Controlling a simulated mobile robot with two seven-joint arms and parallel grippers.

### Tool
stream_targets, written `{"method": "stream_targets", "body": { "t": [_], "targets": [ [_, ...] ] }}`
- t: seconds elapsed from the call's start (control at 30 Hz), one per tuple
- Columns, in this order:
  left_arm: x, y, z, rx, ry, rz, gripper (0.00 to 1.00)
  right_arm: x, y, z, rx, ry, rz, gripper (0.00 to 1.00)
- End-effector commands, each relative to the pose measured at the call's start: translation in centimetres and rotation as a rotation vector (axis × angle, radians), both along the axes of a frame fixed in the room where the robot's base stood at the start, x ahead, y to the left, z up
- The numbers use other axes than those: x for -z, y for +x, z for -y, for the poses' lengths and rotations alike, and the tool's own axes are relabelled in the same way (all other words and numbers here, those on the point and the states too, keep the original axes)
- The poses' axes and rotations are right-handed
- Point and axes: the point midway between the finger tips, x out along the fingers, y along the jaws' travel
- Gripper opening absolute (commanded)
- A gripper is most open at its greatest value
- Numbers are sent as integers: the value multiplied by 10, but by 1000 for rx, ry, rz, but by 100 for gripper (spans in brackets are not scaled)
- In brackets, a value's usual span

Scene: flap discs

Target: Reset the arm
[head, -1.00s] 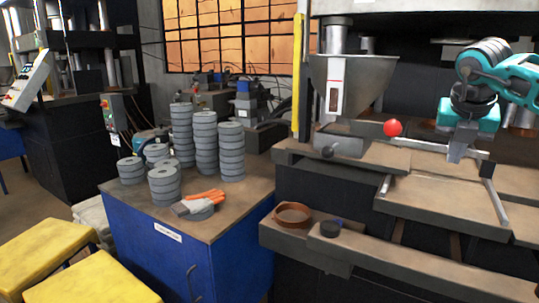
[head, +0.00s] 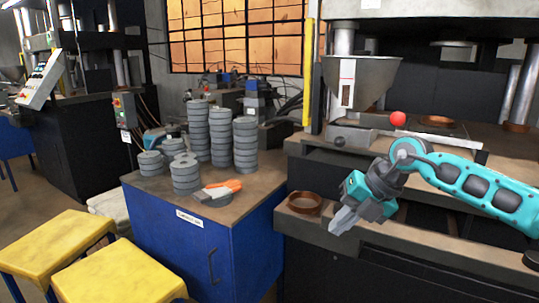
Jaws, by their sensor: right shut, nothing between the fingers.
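My right gripper (head: 345,222) is teal and grey and reaches in from the right side of the head view. Its fingers are together, with nothing seen between them, and point down and to the left. It is in front of the press bench, just right of a brown round dish (head: 305,202). It looks apart from the dish and the blue cabinet. My left gripper is not in view.
Stacks of grey discs (head: 245,143) and an orange-and-grey glove (head: 222,188) are on the blue cabinet (head: 215,245). A grey hopper (head: 370,78) and a red knob (head: 398,118) are above the bench. Yellow stools (head: 115,275) stand at lower left.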

Motion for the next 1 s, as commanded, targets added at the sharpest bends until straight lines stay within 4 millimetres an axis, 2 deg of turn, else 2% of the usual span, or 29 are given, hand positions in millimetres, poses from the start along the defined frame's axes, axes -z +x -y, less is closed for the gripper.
{"method": "stream_targets", "body": {
  "t": [0.03,0.1,0.2,0.3,0.43,0.57,0.73,0.87,1.0],
  "targets": [
    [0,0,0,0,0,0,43,17,-14,-31,-47,105,-32,0],
    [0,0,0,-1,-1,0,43,28,-32,-67,-88,261,-63,0],
    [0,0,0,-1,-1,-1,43,35,-56,-111,-110,485,-106,0],
    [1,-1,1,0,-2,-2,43,35,-76,-142,-85,708,-152,0],
    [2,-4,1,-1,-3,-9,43,31,-93,-165,13,983,-208,0],
    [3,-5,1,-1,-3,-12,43,31,-98,-167,186,1227,-266,0],
    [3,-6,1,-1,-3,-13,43,50,-97,-144,507,1472,-340,0],
    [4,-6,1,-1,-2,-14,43,84,-99,-112,810,1589,-399,0],
    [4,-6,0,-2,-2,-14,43,138,-115,-71,1171,1635,-467,0]
  ]
}}
